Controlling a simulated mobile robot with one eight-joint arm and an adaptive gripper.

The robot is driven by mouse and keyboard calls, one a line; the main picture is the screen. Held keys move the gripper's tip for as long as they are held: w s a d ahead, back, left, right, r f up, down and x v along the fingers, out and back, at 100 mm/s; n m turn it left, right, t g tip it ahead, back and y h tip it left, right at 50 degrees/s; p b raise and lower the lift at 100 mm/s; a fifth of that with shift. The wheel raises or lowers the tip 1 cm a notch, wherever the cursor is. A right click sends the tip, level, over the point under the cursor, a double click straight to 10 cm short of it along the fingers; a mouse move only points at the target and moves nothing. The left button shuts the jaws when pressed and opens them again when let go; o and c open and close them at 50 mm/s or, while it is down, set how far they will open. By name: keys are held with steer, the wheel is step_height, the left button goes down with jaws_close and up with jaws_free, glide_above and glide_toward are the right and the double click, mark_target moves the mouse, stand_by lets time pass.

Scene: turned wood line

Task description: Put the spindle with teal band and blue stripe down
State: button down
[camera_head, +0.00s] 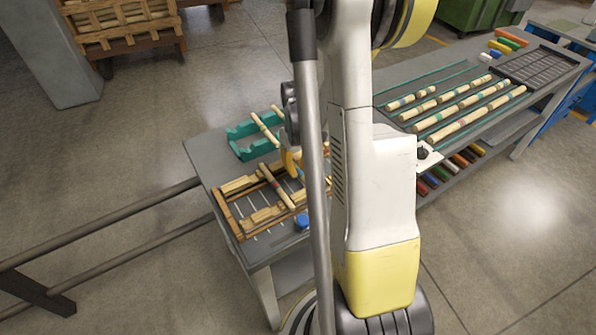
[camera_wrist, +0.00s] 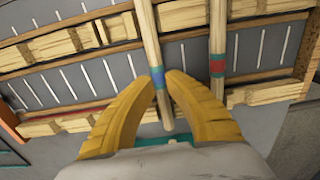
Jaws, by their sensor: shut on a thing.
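The spindle with teal band and blue stripe (camera_wrist: 148,35) is a pale turned stick in the wrist view. My gripper (camera_wrist: 161,84) has its yellow fingers on both sides of it at the banded part, shut on it. The spindle runs across a wooden slotted rack (camera_wrist: 65,44), near a second spindle (camera_wrist: 217,45) with a red band to its right. I cannot tell whether the held spindle touches the rack. In the head view, my gripper (camera_head: 291,160) is over the rack (camera_head: 224,214) and partly hidden by my arm, as is the held spindle.
A teal cradle (camera_head: 239,150) stands behind the rack on the grey table (camera_head: 205,147). A blue item (camera_head: 303,222) is at the rack's front right. At right, a bench holds several banded spindles (camera_head: 462,105) and a dark tray (camera_head: 541,67). A rail (camera_head: 110,225) runs left.

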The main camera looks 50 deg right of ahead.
mark_target(298, 170)
steer(key=shift+r, duration=0.1)
steer(key=shift+f, duration=0.3)
steer(key=c, duration=1.5)
jaws_free()
steer(key=shift+o, duration=0.2)
steer(key=shift+r, duration=0.15)
step_height(298, 170, up, 12)
steer(key=p, duration=0.4)
steer(key=s+a+r+n+t, duration=0.1)
steer(key=a+r, duration=0.3)
steer(key=a, duration=0.4)
steer(key=s+a+r+n+t, duration=0.1)
steer(key=s+a+r+t, duration=0.1)
steer(key=a, duration=0.7)
steer(key=s+a+r+t, duration=0.2)
steer(key=a+r+t, duration=0.2)
steer(key=a+r, duration=0.2)
steer(key=a, duration=0.2)
steer(key=shift+s+a+r+n, duration=0.3)
steer(key=shift+s+r+n, duration=0.05)
steer(key=shift+n, duration=0.05)
